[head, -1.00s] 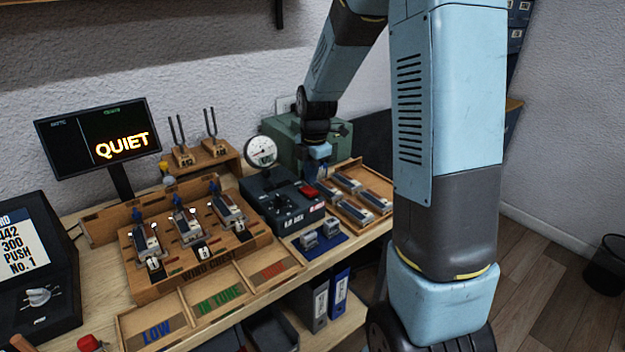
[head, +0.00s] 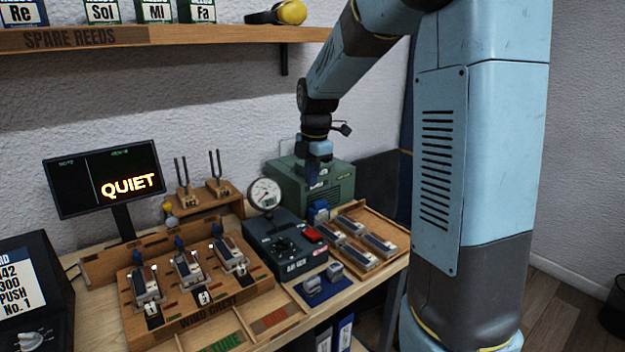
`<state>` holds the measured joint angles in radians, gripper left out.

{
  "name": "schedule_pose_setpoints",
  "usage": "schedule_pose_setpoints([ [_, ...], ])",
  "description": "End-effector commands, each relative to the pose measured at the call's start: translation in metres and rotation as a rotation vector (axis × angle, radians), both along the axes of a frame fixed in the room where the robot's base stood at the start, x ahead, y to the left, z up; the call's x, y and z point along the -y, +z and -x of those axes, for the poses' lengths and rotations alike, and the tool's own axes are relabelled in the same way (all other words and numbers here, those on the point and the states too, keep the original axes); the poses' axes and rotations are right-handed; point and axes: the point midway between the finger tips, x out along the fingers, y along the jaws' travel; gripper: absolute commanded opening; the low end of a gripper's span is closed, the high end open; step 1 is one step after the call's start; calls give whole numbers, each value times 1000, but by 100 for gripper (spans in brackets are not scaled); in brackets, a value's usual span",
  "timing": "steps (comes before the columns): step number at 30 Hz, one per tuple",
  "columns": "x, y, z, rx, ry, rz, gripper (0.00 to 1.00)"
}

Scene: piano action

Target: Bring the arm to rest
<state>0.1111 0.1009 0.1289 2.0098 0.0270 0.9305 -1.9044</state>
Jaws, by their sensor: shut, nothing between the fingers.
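My gripper (head: 315,180) hangs from my blue and grey arm, pointing down, in the right half of the head view. It is shut and empty. It shows in front of the green box (head: 342,190) at the back of the bench, above a small blue object (head: 318,211) beside the wooden tray (head: 392,222). The tray holds several metal reed pieces. The fingertips are small and dark against the box.
The wind chest (head: 200,305) with three reed units stands on the bench, left of the air box (head: 285,245) with its gauge (head: 265,193). Two tuning forks (head: 200,178) stand behind. A monitor (head: 103,178) reads QUIET. A shelf (head: 150,37) runs overhead.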

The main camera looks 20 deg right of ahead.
Motion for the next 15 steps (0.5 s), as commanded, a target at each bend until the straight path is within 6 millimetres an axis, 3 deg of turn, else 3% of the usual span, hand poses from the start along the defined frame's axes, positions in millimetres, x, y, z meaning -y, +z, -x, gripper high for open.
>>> schedule_pose_setpoints([
  [8, -1, 7, 8, 11, -51, -1, 0],
  [15, 0, 41, 57, 71, -366, -28, 0],
])
